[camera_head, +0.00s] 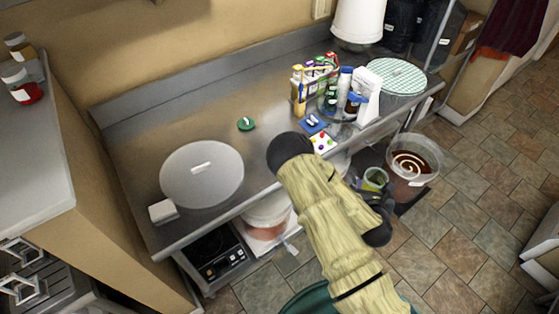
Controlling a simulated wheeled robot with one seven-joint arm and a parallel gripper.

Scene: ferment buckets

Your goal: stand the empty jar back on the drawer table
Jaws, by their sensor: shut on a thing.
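A small jar (374,179) with a green band and a pale inside shows to the right of my arm. My gripper (378,190) is shut on it, close to the left side of a clear bucket (432,178) of brown liquid with a pale swirl. My arm hides part of the jar and most of the fingers. I cannot tell whether the jar is empty. Which surface is the drawer table is not certain; a pale-topped unit (35,150) with jars stands at the left.
A long steel counter (200,125) runs along the wall, holding a round lid (202,174), a white block (163,212), a green lid (246,124), bottles (299,95) and a green-striped disc (396,77). Its middle is mostly clear. Tiled floor (470,215) is open at right.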

